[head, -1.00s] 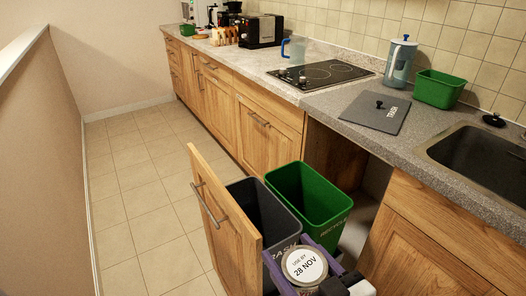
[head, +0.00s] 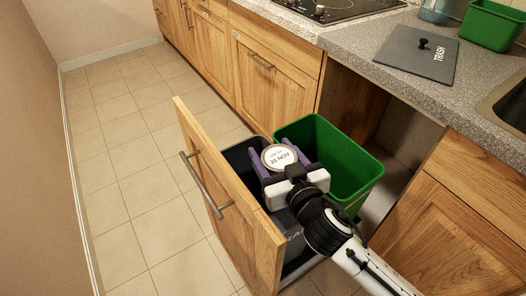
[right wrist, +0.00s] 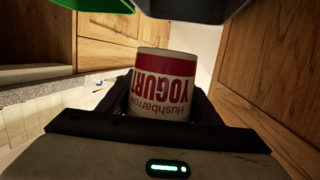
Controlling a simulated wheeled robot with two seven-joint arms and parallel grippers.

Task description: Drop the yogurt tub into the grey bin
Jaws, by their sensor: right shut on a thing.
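The yogurt tub (head: 279,157) has a white lid reading "28 NOV". In the right wrist view the tub (right wrist: 164,82) shows a red and white side reading "YOGURT". My right gripper (head: 283,163) is shut on the tub, one purple finger on each side. It holds the tub over the grey bin (head: 238,154), which stands in the pulled-out drawer behind a wooden front. From the head view I cannot tell how high the tub is above the rim. My left gripper is not in view.
The green recycle bin (head: 335,160) stands right beside the grey bin. The drawer front (head: 226,200) rises on the left. The grey lid marked TRASH (head: 418,52) lies on the counter. A green tub (head: 492,24) stands at the back right.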

